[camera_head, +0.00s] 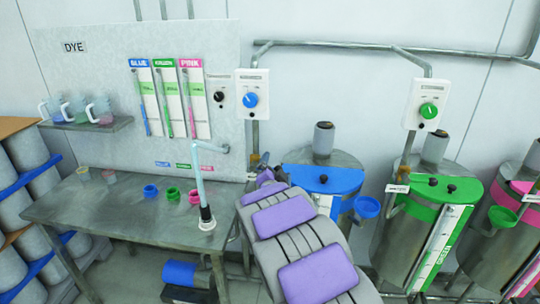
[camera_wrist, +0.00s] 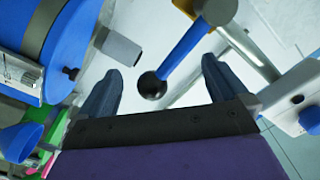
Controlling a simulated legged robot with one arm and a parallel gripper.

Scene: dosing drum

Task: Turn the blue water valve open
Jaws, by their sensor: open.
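A blue lever (camera_wrist: 186,52) with a black ball end (camera_wrist: 153,86) shows in the wrist view, joined to a grey round body (camera_wrist: 217,10) at the top. It looks like the blue water valve's handle. My gripper (camera_wrist: 163,65) is open, with one finger on each side of the ball end. I cannot tell whether either finger touches it. In the head view my gripper (camera_head: 265,173) is at the far end of my purple and grey arm, by the pipe between the table and the blue drum. The arm hides most of the valve there.
The blue-lidded drum (camera_head: 323,180) stands close right of my gripper, with a blue funnel (camera_head: 367,207). The green-lidded drum (camera_head: 430,188) is farther right. The metal table (camera_head: 120,215) with small cups and a bent spout (camera_head: 203,185) is left. A blue dial (camera_head: 250,100) is on the wall.

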